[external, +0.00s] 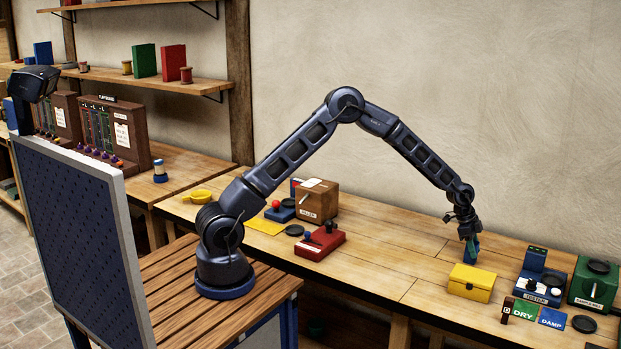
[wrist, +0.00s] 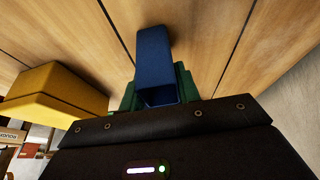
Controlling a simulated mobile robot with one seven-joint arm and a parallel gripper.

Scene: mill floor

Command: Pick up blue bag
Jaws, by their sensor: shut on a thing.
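The blue bag (wrist: 154,58) shows in the wrist view as a narrow, dark blue, block-like shape against the wooden table. My gripper (wrist: 157,92) has green fingers on both sides of it, and the jaws are shut on it. In the external view my gripper (external: 470,241) points down at the back right of the long table, with the blue bag (external: 474,253) between its fingers. I cannot tell whether the bag touches the table. The fingers hide part of it.
A yellow box (external: 471,284) stands close in front of my gripper. To the right are a blue tester (external: 535,284), a green device (external: 594,288), green DRY and blue DAMP cards (external: 552,318). A red device (external: 320,244) stands left. The table's middle (external: 400,255) is clear.

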